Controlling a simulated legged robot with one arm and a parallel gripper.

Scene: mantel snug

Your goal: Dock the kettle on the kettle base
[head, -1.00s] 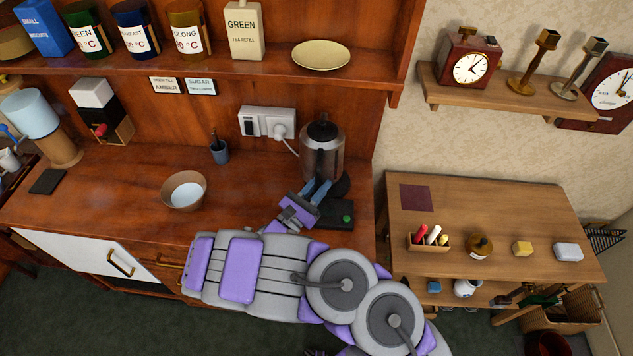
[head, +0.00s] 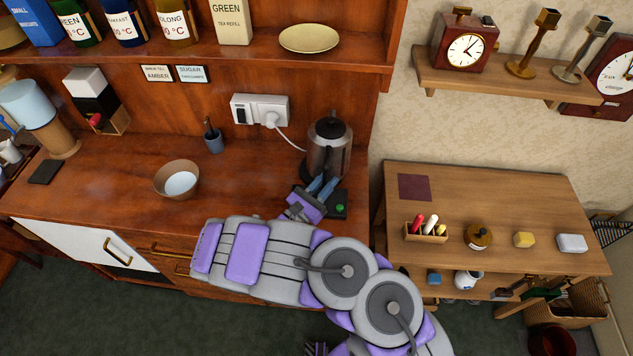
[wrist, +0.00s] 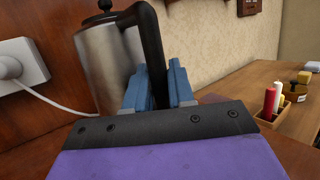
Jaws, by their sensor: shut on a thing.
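The kettle (head: 319,155) is a steel jug with a black lid and black handle, standing roughly upright at the right end of the wooden counter. The kettle base (head: 340,210) is black with a green light on its front part; its rear is largely hidden behind the kettle and my gripper. My gripper (head: 323,184) has its blue fingers shut on the kettle's handle from the front. In the wrist view the handle (wrist: 152,45) runs down between the fingers (wrist: 159,88), and the kettle body is at the left. I cannot tell whether the kettle's underside touches the base.
A white socket with a plug (head: 262,110) and cord is on the wall behind, left of the kettle. A bowl (head: 177,180) and a blue cup (head: 214,140) stand farther left. A shelf (head: 300,70) hangs above. A lower side table (head: 480,195) is at the right.

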